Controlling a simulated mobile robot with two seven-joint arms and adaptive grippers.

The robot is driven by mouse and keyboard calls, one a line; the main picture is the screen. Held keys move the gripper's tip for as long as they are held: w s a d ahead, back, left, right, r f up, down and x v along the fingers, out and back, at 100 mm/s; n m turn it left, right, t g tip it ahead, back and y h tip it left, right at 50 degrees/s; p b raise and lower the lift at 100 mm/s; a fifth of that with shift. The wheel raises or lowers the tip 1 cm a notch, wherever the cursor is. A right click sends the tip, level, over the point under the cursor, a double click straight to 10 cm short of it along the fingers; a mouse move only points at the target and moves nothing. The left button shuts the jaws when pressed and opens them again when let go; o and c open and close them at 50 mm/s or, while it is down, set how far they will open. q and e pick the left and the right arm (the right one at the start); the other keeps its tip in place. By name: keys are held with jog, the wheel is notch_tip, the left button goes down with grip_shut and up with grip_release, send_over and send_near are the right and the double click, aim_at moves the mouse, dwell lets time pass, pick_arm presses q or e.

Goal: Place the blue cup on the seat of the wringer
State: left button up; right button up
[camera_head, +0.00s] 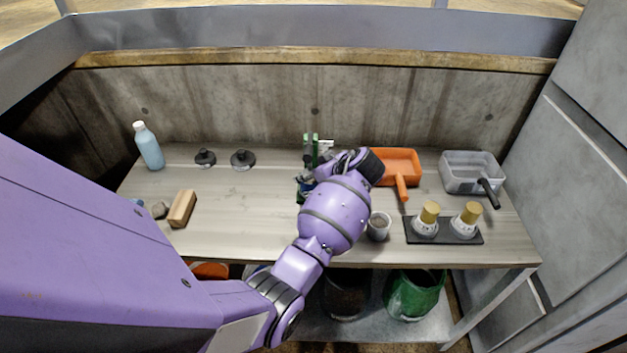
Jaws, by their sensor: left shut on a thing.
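My purple left arm reaches in from the left over the bench. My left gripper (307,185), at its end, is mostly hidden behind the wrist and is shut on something. A small patch of blue, probably the blue cup (308,187), shows between the dark fingers; its shape is hidden. The green upright device (309,150), which looks like the wringer, stands just behind the gripper at the back middle of the bench. Its seat is hidden, and I cannot tell whether the cup touches it. My right gripper is not in view.
A blue bottle (149,146), two black knobbed discs (243,159) and a wooden block (182,209) are at left. An orange scoop (402,165), a clear tray (470,172), a grey cup (379,227) and two gold-topped pieces on a dark mat (410,238) are at right. Left-centre bench is clear.

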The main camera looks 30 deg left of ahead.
pick_arm(q)
jog(key=o, duration=1.3)
jog(key=shift+f, duration=0.1)
jog(key=shift+d+r, duration=0.1)
jog(key=shift+r, duration=0.2)
jog(key=v, duration=1.1)
jog(key=shift+s+d+r, duration=0.15)
jog(key=shift+d+r, duration=0.05)
jog(key=shift+d, duration=0.1)
